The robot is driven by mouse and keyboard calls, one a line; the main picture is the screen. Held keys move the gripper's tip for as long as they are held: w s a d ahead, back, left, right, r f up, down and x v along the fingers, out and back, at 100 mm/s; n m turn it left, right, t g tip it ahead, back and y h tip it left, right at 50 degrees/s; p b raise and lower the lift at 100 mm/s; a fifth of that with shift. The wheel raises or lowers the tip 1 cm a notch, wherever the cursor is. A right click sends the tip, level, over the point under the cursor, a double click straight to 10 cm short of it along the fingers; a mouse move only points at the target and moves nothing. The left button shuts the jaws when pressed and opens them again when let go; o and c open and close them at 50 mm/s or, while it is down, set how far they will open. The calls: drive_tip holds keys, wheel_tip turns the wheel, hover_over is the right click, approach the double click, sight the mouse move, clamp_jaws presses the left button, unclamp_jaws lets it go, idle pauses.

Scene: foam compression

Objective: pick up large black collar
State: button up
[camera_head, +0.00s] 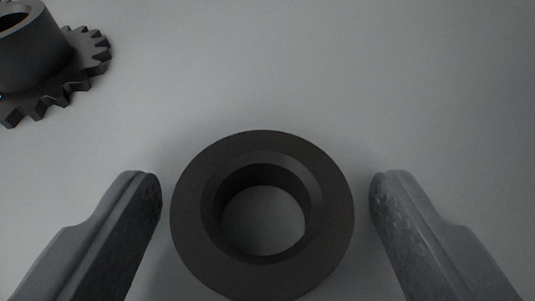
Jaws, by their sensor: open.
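The large black collar (331,216) is a thick dark ring with a bevelled round hole. It lies flat on the grey surface at the lower middle of the head camera view, and the surface shows through its hole. My gripper (266,192) is open, with one finger on the left of the collar and one on the right. A narrow gap shows between each fingertip and the collar's outer edge. The gripper holds nothing. The collar's near edge runs to the bottom of the picture.
A dark toothed sprocket with a raised hub (35,55) lies at the upper left, cut off by the picture edge. The plain grey surface (330,70) is clear behind the collar and to the right.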

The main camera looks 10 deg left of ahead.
drive_tip(key=c, duration=1.1)
drive_tip(key=shift+o, duration=0.2)
drive_tip(key=shift+r, duration=0.15)
